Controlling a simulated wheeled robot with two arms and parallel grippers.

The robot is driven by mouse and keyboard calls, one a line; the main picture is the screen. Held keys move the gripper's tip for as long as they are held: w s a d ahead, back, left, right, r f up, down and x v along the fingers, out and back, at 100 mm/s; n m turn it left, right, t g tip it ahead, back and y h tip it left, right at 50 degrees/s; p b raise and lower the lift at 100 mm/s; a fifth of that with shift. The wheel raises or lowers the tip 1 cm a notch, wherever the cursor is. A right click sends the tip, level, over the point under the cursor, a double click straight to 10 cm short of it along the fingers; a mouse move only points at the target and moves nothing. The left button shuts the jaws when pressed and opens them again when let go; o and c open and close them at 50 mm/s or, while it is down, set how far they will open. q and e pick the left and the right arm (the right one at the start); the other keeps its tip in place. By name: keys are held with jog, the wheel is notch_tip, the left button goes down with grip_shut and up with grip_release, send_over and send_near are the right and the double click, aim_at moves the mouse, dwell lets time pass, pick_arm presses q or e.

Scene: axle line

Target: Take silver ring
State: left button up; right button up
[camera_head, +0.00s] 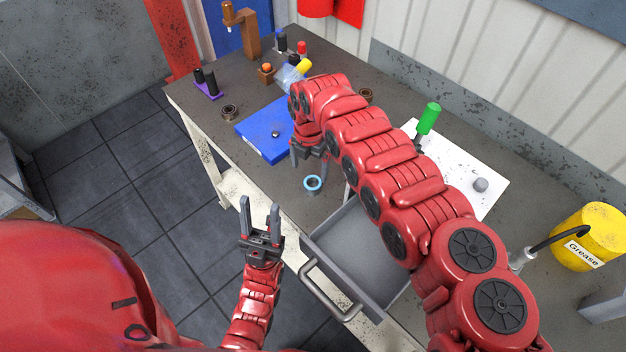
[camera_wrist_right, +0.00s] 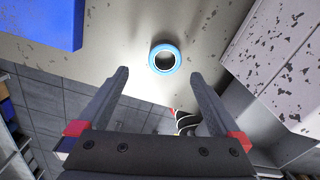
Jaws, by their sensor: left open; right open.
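A small ring (camera_head: 312,184) with a light-blue outer band and a silvery inner rim lies on the worktable near its front edge. It also shows in the right wrist view (camera_wrist_right: 165,60), just beyond and between the fingertips, not touching them. My right gripper (camera_head: 308,172) is open, empty and pointing down close to the ring. Its two fingers also show in the right wrist view (camera_wrist_right: 160,75). My left gripper (camera_head: 260,206) is open and empty in front of the table edge, left of the open drawer. No plain all-silver ring is clearly visible.
An open, empty-looking grey drawer (camera_head: 355,245) juts out in front. Brown rings (camera_head: 229,112), a white board (camera_head: 455,160), a green-handled tool (camera_head: 428,118) and a yellow grease can (camera_head: 590,236) are also there.

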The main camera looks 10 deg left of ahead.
aim_at(313, 182)
jog(key=shift+f, duration=0.35)
jog(key=f+p, duration=0.1)
jog(key=f, duration=0.1)
jog(key=shift+s+d+f+p, duration=0.1)
jog(key=shift+d+f+p, duration=0.25)
jog(key=shift+p, duration=0.05)
jog(key=shift+f+b, duration=0.65)
jog(key=shift+f, duration=0.55)
jog(key=shift+r, duration=0.1)
grip_shut()
